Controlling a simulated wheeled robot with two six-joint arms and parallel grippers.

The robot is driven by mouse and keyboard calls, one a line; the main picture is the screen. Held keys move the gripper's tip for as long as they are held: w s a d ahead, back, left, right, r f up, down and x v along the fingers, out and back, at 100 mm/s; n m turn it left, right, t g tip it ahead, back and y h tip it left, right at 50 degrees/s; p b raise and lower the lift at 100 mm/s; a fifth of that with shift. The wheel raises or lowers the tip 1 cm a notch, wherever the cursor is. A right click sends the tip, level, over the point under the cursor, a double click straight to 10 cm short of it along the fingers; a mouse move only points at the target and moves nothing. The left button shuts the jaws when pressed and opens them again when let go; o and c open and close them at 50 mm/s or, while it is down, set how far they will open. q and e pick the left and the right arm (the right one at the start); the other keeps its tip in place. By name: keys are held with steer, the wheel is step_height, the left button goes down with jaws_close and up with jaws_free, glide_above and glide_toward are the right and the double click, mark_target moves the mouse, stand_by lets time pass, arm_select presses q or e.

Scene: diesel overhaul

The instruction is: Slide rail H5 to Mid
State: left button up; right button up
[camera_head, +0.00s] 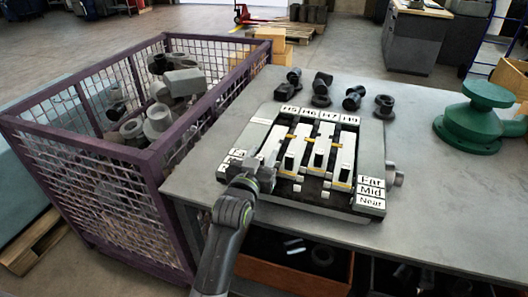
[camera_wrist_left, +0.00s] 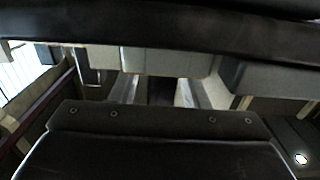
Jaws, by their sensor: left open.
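My left gripper (camera_head: 262,170) is open at the near end of H5; contact cannot be told. In the left wrist view, a pale block (camera_wrist_left: 165,62) shows between the dark gripper parts. My right gripper is out of view.
The neighbouring rails (camera_head: 320,147) stand close to the right of H5. The Far, Mid and Near label plate (camera_head: 370,191) is at the right. Dark fittings (camera_head: 354,97) stand behind the fixture. A purple mesh crate (camera_head: 150,158) stands left; a green flanged part (camera_head: 480,120) stands right.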

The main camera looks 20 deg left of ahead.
arm_select(q)
steer(key=shift+s, duration=0.1)
steer(key=shift+c, duration=0.8)
jaws_close()
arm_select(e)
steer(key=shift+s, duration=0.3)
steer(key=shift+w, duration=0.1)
